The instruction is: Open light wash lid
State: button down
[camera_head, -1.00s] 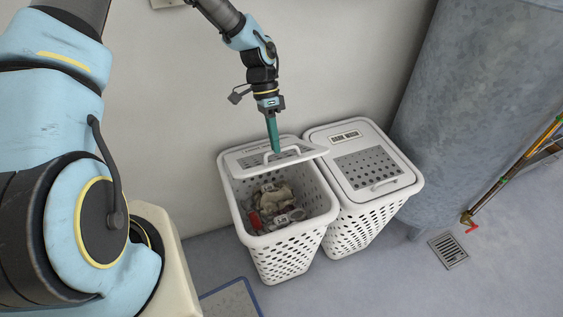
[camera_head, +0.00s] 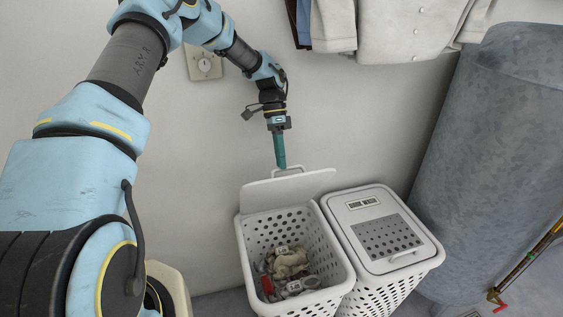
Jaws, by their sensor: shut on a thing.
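The left white hamper (camera_head: 247,262) has its lid (camera_head: 290,188) raised at the back, tilted up steeply near the wall. My gripper (camera_head: 282,163) points down and is shut on the lid handle (camera_head: 291,169) at the lid's upper edge. The fingertips partly cover the handle. No label can be read on the left hamper from here.
A second white hamper (camera_head: 412,277) stands close on the right, its lid (camera_head: 388,236) shut, with a label that seems to read "DARK WASH". A blue-grey cylinder (camera_head: 490,150) stands further right. Clothes (camera_head: 385,30) hang above on the wall. A wall plate (camera_head: 204,65) is at upper left.

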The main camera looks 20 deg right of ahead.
jog(key=shift+w+a+f, duration=0.25)
jog(key=shift+w+f, duration=0.2)
jog(key=shift+f, duration=0.15)
jog(key=c, duration=0.9)
grip_release()
jog(key=shift+w+d+f, duration=0.1)
jog(key=shift+f, duration=0.05)
jog(key=shift+r, duration=0.25)
jog(key=r+b, duration=0.1)
jog(key=r, duration=0.2)
jog(key=r+b, duration=0.1)
jog(key=r, duration=0.2)
jog(key=r+b, duration=0.1)
jog(key=r, duration=0.3)
jog(key=shift+s+d+r, duration=0.1)
jog(key=shift+s+d, duration=0.05)
jog(key=shift+s, duration=0.1)
jog(key=s+a+n+t, duration=0.2)
jog(key=a+n, duration=0.4)
jog(key=a, duration=0.5)
jog(key=s+a+n+t, duration=0.2)
jog(key=s+a+n, duration=0.2)
jog(key=a, duration=0.7)
jog(key=s+a+n+t, duration=0.3)
jog(key=a+n, duration=0.5)
jog(key=a, duration=0.3)
jog(key=shift+s+a+r+h, duration=0.1)
jog(key=shift+s+a+h, duration=0.1)
jog(key=shift+s+h, duration=0.3)
